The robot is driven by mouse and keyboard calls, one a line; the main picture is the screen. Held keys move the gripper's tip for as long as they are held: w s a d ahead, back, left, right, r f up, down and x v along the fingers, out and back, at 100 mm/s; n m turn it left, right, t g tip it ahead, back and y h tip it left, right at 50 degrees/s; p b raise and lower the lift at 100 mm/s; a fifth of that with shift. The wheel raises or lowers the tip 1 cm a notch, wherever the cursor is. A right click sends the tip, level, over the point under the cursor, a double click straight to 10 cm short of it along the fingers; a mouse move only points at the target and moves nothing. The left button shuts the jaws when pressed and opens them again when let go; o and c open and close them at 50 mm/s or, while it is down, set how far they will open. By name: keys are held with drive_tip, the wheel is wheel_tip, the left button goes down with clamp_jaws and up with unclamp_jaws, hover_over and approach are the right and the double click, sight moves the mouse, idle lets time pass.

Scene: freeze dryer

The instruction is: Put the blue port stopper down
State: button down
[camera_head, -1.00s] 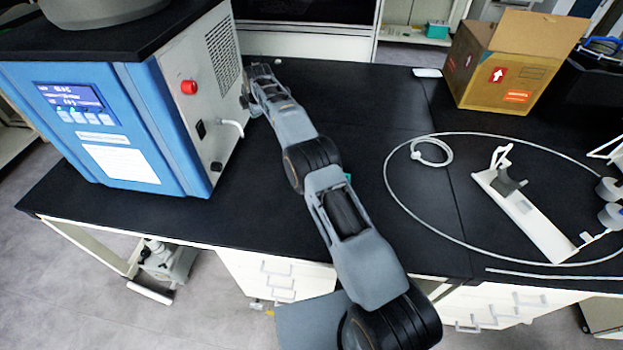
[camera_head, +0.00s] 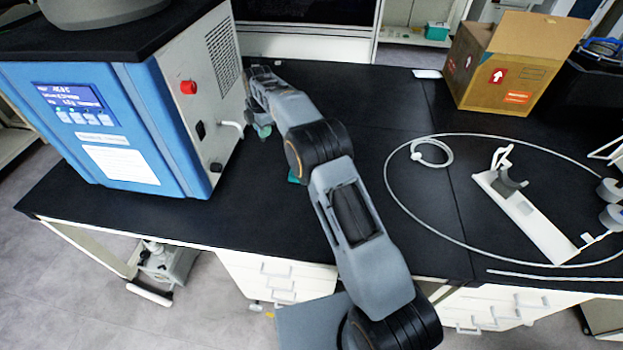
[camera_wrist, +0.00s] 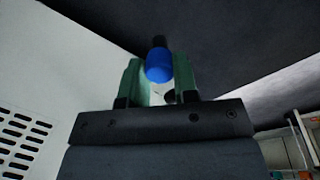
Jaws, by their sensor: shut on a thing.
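The blue port stopper (camera_wrist: 158,66) is between the green fingers of my gripper (camera_wrist: 159,80) in the wrist view. It has a blue body and a dark end that points away from my wrist. In the head view, my gripper (camera_head: 263,131) is shut beside the right side of the freeze dryer (camera_head: 205,110), over the black bench. The stopper cannot be made out in that view. From these frames I cannot tell whether it touches the bench.
A white hose loop (camera_head: 388,190) surrounds a white stand (camera_head: 530,220) on the right. A cardboard box (camera_head: 500,75) is at the back right. A white pipe (camera_head: 232,125) juts from the dryer.

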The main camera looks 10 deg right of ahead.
drive_tip(key=shift+g+h, duration=0.3)
drive_tip(key=shift+g, duration=0.5)
drive_tip(key=s+d+f, duration=0.2)
drive_tip(key=d, duration=0.2)
drive_tip(key=s+d+f+p, duration=0.1)
drive_tip(key=s+d+f, duration=0.2)
drive_tip(key=d, duration=0.1)
drive_tip(key=s+d+f+p, duration=0.1)
drive_tip(key=s+d+f, duration=0.1)
drive_tip(key=d, duration=0.2)
drive_tip(key=shift+s+f, duration=0.25)
drive_tip(key=shift+s, duration=0.05)
drive_tip(key=shift+s+d+f, duration=0.15)
drive_tip(key=shift+d+f, duration=0.35)
drive_tip(key=shift+f, duration=0.1)
drive_tip(key=shift+s+d+f+p, duration=0.1)
drive_tip(key=shift+d+f+p, duration=0.15)
drive_tip(key=shift+f, duration=0.5)
drive_tip(key=shift+s+d+f+p, duration=0.1)
drive_tip(key=shift+d+f+p, duration=0.1)
drive_tip(key=shift+f, duration=0.6)
drive_tip(key=shift+s+d+f+p, duration=0.15)
drive_tip(key=shift+f+p, duration=0.1)
drive_tip(key=shift+f, duration=0.5)
drive_tip(key=c, duration=0.9)
unclamp_jaws()
drive_tip(key=shift+w, duration=0.15)
